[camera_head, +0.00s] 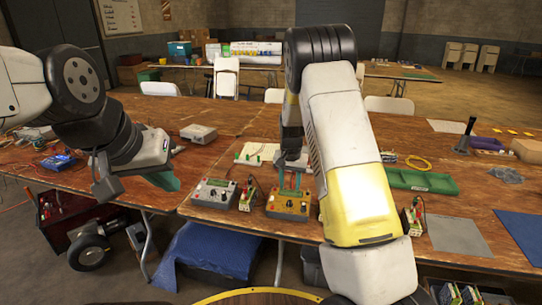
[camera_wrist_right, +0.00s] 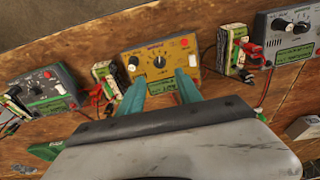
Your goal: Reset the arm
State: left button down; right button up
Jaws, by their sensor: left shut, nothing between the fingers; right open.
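My right arm reaches over the table from the right of the head view. My right gripper (camera_head: 291,181) hangs over a yellow meter box with a dark dial (camera_head: 288,207). In the right wrist view, the gripper's two teal fingers (camera_wrist_right: 160,88) are apart, at the near edge of the yellow box (camera_wrist_right: 158,62), with nothing between them. Whether they touch the box, I cannot tell. My left gripper (camera_head: 165,181) is shut and empty, held at the left over the table's front edge. Its fingertips are partly hidden.
A grey meter (camera_head: 214,192) and a battery pack (camera_head: 248,193) stand left of the yellow box. A white breadboard (camera_head: 262,153) lies behind. A green tray (camera_head: 422,181) and blue mat (camera_head: 521,232) lie right. A red toolbox (camera_head: 62,225) is below left.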

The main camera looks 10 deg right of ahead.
jog(key=s+r+n+t+y, duration=0.1)
jog(key=s+r, duration=0.6)
jog(key=r, duration=0.3)
jog(key=s+r+n+t+y, duration=0.1)
jog(key=s+r, duration=0.6)
jog(key=r, duration=0.3)
jog(key=s+r+n+t, duration=0.1)
jog(key=s+r, duration=0.2)
jog(key=s, duration=0.7)
jog(key=s+r+n+t, duration=0.1)
jog(key=s+r, duration=0.2)
jog(key=s, duration=0.7)
jog(key=shift+a+r+n+y, duration=0.15)
jog(key=shift+a+n+y, duration=0.1)
jog(key=shift+n+y, duration=0.05)
